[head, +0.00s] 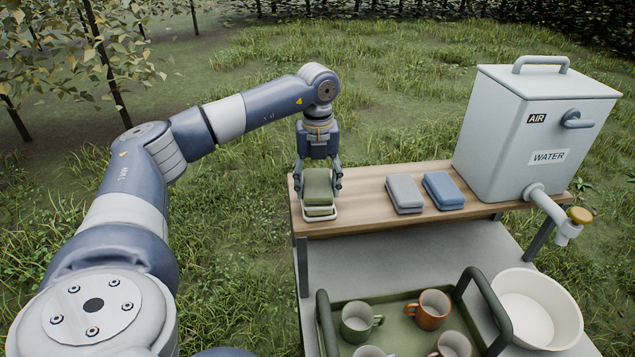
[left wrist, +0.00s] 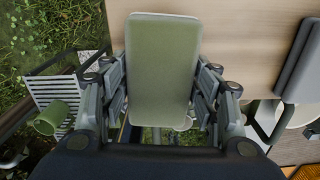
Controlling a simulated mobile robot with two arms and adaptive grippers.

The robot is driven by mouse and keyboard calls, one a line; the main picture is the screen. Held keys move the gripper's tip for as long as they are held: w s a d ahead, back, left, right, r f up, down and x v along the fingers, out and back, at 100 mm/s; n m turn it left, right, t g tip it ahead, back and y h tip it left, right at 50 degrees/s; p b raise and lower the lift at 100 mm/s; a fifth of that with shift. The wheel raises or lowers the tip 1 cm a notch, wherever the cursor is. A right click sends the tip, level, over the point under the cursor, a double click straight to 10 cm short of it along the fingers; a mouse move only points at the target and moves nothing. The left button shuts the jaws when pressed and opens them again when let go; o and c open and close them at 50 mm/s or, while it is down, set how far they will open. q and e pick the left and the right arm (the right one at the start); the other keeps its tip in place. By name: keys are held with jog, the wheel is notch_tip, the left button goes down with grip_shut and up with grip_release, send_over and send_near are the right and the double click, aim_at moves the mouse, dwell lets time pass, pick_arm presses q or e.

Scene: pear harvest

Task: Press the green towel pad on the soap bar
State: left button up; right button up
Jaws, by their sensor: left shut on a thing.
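The green towel pad (head: 317,184) is between the fingers of my left gripper (head: 319,178), at the left end of the wooden shelf. The gripper points down and is shut on the pad's sides. In the left wrist view the pad (left wrist: 162,65) fills the middle, with a finger along each side. Under the pad, a pale-rimmed piece (head: 320,213) shows at the shelf's front edge. The soap bar cannot be made out clearly; the pad and gripper hide most of what lies beneath. I cannot tell whether the pad touches it. My right gripper is out of view.
A grey pad (head: 404,193) and a blue pad (head: 443,190) lie to the right on the wooden shelf (head: 364,203). A water tank (head: 530,130) with a tap stands at the right end. Below are a green tray (head: 397,311) with several mugs and a white basin (head: 537,308).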

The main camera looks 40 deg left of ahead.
aim_at(319, 183)
pick_arm(q)
jog(key=shift+r+p, duration=2.65)
jog(key=shift+r, duration=0.8)
jog(key=shift+d+f+m, duration=0.3)
jog(key=shift+m, duration=0.1)
jog(key=d+f+m+b, duration=0.1)
jog(key=d+m, duration=0.1)
jog(key=m, duration=0.1)
jog(key=s+d+f+m+b, duration=0.1)
jog(key=d+f+m, duration=0.1)
jog(key=m, duration=0.1)
jog(key=d+f+m+b, duration=0.1)
jog(key=d+m, duration=0.1)
jog(key=m, duration=0.2)
jog(key=shift+s+d+f+b, duration=0.15)
jog(key=shift+d+f+b, duration=0.05)
jog(key=shift+d+b, duration=0.15)
jog(key=s+d+f+m+b, duration=0.4)
jog(key=s+d+f+m, duration=0.2)
jog(key=m, duration=1.1)
jog(key=s+d+f+m+b, duration=0.5)
jog(key=d+m, duration=0.6)
jog(key=m, duration=0.6)
jog(key=shift+s+d+f, duration=0.3)
jog(key=shift+s+f, duration=0.3)
jog(key=shift+s, duration=0.2)
